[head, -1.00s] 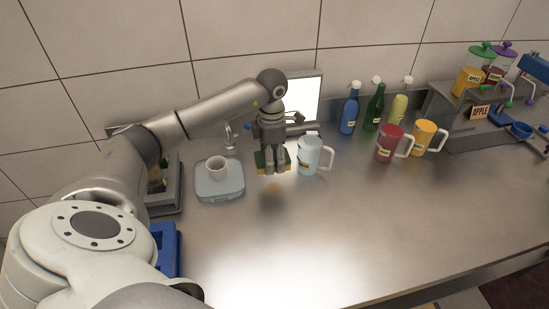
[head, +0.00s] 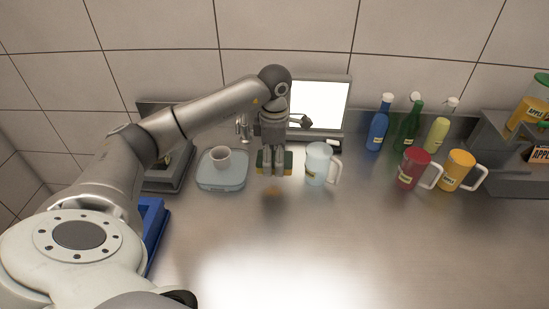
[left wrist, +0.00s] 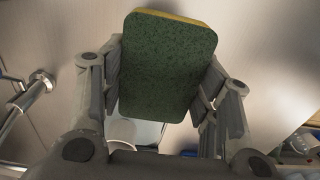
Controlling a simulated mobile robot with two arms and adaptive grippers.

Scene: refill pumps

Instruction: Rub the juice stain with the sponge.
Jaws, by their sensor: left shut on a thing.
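A green and yellow sponge (head: 287,161) is in my left gripper (head: 274,172). In the left wrist view the sponge (left wrist: 168,66) shows its dark green scouring face, with a yellow edge at the top. The fingers of the gripper (left wrist: 165,100) press on its two sides. The sponge is held above the metal counter. A faint brownish stain (head: 273,196) lies on the counter just in front of and below the gripper. My right gripper is in neither view.
A pale tray (head: 222,183) with a white cup (head: 220,158) is left of the sponge. A light blue pitcher (head: 317,163) stands close on its right. Red (head: 413,170) and yellow (head: 457,170) pitchers and several bottles are farther right. The front counter is clear.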

